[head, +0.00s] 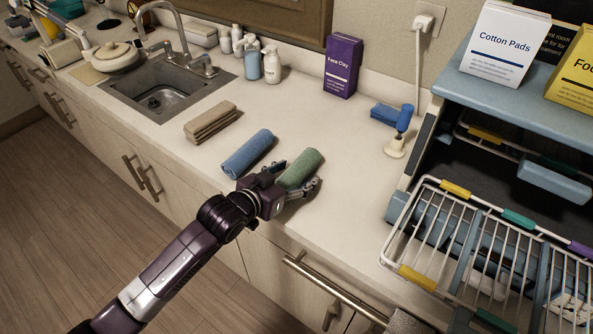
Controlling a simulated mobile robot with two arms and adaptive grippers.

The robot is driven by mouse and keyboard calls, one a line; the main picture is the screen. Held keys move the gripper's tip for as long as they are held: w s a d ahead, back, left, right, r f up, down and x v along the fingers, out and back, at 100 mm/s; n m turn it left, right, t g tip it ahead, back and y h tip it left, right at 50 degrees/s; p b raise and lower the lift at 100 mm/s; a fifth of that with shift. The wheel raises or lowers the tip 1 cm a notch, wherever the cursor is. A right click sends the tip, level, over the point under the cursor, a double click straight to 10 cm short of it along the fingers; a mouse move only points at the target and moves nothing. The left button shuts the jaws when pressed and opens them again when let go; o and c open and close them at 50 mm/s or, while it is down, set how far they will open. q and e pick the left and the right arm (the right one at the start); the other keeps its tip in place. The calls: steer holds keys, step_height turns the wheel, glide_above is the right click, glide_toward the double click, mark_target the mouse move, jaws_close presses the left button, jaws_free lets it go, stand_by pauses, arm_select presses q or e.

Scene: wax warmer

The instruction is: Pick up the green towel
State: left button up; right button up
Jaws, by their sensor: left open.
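The green towel (301,167) is rolled up and lies on the white counter near its front edge. My left gripper (294,178) is at the near end of the green towel. Its fingers are open, one on each side of the roll. Whether the fingers touch the towel cannot be made out. My right gripper is not in view.
A rolled blue towel (247,153) lies close on the left, and a folded tan towel (210,121) beyond it. A purple Face Clay box (341,66) stands at the back. A blue-handled tool (399,130) and wire rack (470,245) are on the right. The counter behind the green towel is clear.

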arm_select(q)
steer(key=shift+w+d+f, duration=0.1)
steer(key=shift+w+d, duration=0.1)
steer(key=shift+w, duration=0.05)
steer(key=c, duration=1.3)
